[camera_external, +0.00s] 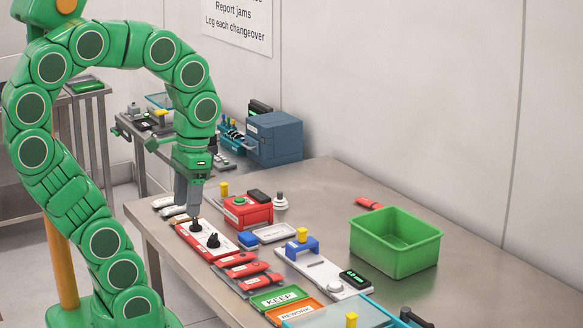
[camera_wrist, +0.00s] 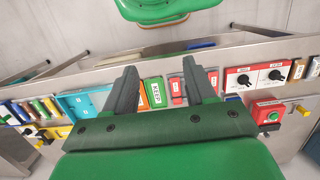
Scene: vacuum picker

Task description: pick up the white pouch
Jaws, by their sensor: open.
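My gripper (camera_external: 188,205) points down over the left end of the steel table, beside the red panel with two black knobs (camera_external: 206,241). In the wrist view its two grey fingers (camera_wrist: 160,72) are apart, with nothing held between them. Pale flat items (camera_external: 167,203) lie at the table's left end, close to the fingers. I cannot tell which of these, if any, is the white pouch. In the wrist view a pale item (camera_wrist: 314,67) shows at the right edge, partly cut off.
A red box with a green button (camera_external: 247,209), several red tools (camera_external: 250,268), a green KEEP card (camera_external: 280,298) and a white board with a blue clamp (camera_external: 322,270) crowd the front. A green bin (camera_external: 395,262) stands at right.

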